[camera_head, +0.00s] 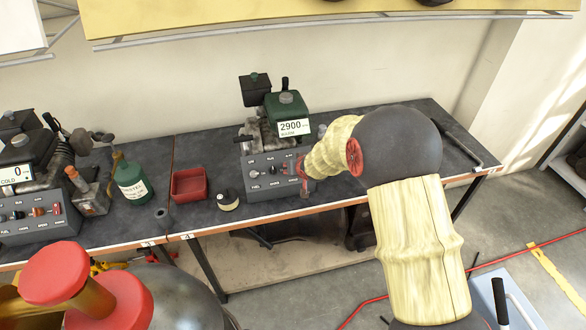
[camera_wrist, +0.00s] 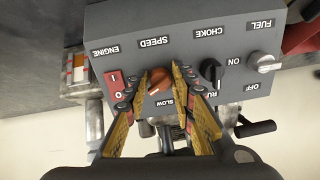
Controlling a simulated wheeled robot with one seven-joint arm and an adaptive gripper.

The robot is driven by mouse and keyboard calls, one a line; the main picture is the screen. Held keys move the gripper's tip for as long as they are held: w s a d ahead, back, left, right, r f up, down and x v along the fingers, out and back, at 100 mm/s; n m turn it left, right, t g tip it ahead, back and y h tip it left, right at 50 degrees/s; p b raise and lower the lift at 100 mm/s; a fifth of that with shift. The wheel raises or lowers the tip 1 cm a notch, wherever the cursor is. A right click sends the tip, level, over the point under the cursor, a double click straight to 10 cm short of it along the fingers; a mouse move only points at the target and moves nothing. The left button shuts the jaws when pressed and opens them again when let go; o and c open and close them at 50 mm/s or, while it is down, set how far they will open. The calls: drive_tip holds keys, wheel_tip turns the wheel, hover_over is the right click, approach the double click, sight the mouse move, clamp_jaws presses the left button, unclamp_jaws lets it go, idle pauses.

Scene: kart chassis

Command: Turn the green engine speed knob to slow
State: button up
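The green engine (camera_head: 287,108) stands on the bench with a 2900 sign on it and a grey control panel (camera_head: 264,173) in front. The wrist view shows this panel (camera_wrist: 118,66) upside down. Its orange-brown speed knob (camera_wrist: 160,81) sits between the SPEED and SLOW labels, and a pale pointer mark on it slants toward the lower left. My gripper (camera_wrist: 161,72) has one finger on each side of the knob, and the knob fills the gap between the fingertips. In the head view my gripper (camera_head: 305,180) is at the panel's right end, mostly hidden by my arm.
Close to the knob are the red engine switch (camera_wrist: 116,84) and the black choke knob (camera_wrist: 210,72); the silver fuel knob (camera_wrist: 262,62) is farther off. A red tray (camera_head: 189,184), a small round can (camera_head: 228,200) and a green bottle (camera_head: 132,182) stand left of the panel. A second engine is at far left.

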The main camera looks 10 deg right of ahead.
clamp_jaws()
drive_tip(key=shift+n, duration=0.3)
drive_tip(key=n, duration=0.2)
drive_tip(key=shift+n+p, duration=0.3)
drive_tip(key=shift+p, duration=0.05)
drive_tip(key=n, duration=0.3)
drive_tip(key=shift+n, duration=0.3)
drive_tip(key=n, duration=0.5)
drive_tip(key=shift+f+n+g+b, duration=0.1)
drive_tip(key=shift+n+g+b, duration=0.2)
drive_tip(key=shift+b, duration=0.1)
drive_tip(key=shift+o, duration=0.9)
unclamp_jaws()
